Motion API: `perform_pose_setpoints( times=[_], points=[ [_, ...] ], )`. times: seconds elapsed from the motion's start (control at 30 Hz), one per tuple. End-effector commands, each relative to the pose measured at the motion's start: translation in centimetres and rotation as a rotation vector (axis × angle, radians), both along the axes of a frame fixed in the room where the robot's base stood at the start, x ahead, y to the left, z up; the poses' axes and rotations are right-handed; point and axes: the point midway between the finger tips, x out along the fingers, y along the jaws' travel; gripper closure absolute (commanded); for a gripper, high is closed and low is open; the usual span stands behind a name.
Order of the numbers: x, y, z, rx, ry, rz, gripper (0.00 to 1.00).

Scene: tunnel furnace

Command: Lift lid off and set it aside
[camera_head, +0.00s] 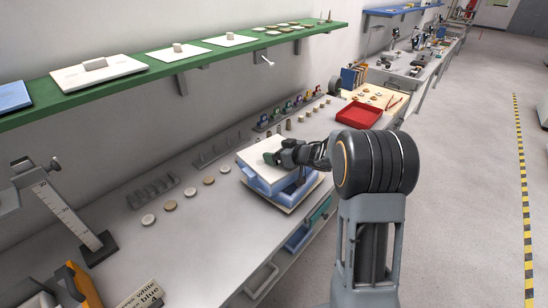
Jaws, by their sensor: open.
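A blue box (262,187) stands on the grey workbench near the middle of the view. A pale, flat lid (250,157) lies over its top. My gripper (272,157) is over the lid's upper face, close to its middle, reaching in from the right. It is open. The fingertips are small and dark here, so I cannot tell whether they touch the lid or its handle. My arm hides part of the box's right side.
The bench (200,240) has free room in front of the box. Several round discs (170,205) lie to its left. Small racks (153,193) stand along the wall. A red tray (359,115) is behind to the right. A green shelf (130,84) hangs above, holding white plates.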

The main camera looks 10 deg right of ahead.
Motion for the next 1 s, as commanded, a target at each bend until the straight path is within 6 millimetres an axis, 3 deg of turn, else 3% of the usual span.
perform_pose_setpoints(
  times=[0.07,0.77,1.0],
  points=[
    [-0.01,-0.02,0.02,0.0,0.0,0.0,0.1],
    [-0.02,-0.02,0.03,0.0,0.0,0.0,0.78],
    [0.02,-0.02,0.2,0.0,-0.004,0.001,0.8]
  ],
)
